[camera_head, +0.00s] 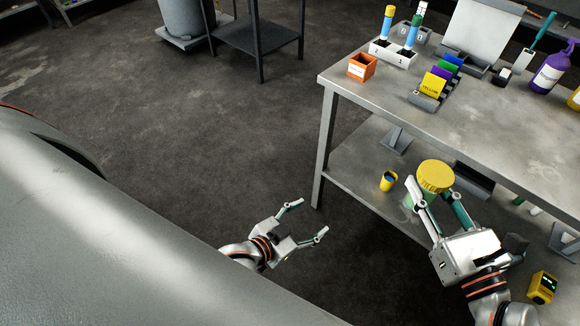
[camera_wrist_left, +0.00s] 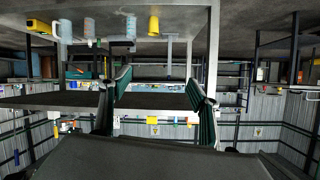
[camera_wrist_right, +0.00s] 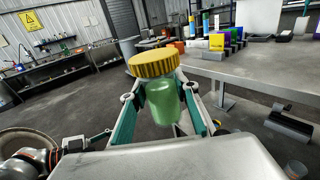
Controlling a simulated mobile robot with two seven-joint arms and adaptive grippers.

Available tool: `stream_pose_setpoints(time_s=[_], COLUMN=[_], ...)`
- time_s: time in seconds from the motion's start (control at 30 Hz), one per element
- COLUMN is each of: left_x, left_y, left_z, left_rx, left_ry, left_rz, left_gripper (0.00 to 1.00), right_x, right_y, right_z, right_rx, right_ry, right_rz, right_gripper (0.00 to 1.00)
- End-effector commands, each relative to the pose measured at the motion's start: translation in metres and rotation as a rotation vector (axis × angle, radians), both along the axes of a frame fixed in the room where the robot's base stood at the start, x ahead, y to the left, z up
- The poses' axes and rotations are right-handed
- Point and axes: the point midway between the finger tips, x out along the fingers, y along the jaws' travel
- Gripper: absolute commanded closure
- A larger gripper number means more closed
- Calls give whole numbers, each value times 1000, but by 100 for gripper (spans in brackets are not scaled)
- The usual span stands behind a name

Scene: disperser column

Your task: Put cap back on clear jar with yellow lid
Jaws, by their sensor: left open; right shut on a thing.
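A clear, green-tinted jar (camera_wrist_right: 162,103) is between the fingers of my right gripper (camera_head: 430,192), which is shut on it. A wide ribbed yellow lid (camera_head: 435,176) sits at the top of the jar; it also shows in the right wrist view (camera_wrist_right: 154,63). The lid looks seated on the jar's mouth, but I cannot tell whether it is tight. In the head view, the lid and fingers hide most of the jar. The jar is held in front of the bench. My left gripper (camera_head: 312,217) is open and empty, to the left of the jar, over the floor.
A grey bench (camera_head: 480,130) with a lower shelf (camera_head: 350,165) stands at the right. On it are an orange box (camera_head: 362,67), colour cards (camera_head: 432,85) and a purple bottle (camera_head: 552,67). Floor around my left gripper is clear.

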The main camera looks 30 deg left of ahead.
Motion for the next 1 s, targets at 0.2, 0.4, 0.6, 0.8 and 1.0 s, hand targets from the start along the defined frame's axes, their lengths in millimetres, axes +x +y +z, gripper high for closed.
stream_pose_setpoints(time_s=[0.2,0.4,0.6,0.8,1.0], left_x=[-66,-84,-84,-84,-84], left_y=[37,47,47,47,47], left_z=[-48,-59,-59,-59,-59], left_rx=[3,3,3,4,4], left_ry=[157,198,198,198,197], left_rz=[62,81,81,80,80], left_gripper=[38,38,38,38,38], right_x=[0,0,0,0,0], right_y=[0,0,0,0,0], right_z=[1,1,1,1,1], right_rx=[1,1,1,0,0], right_ry=[-1,-1,-1,-1,-1], right_rz=[0,0,0,0,0], right_gripper=[100,100,100,100,100])
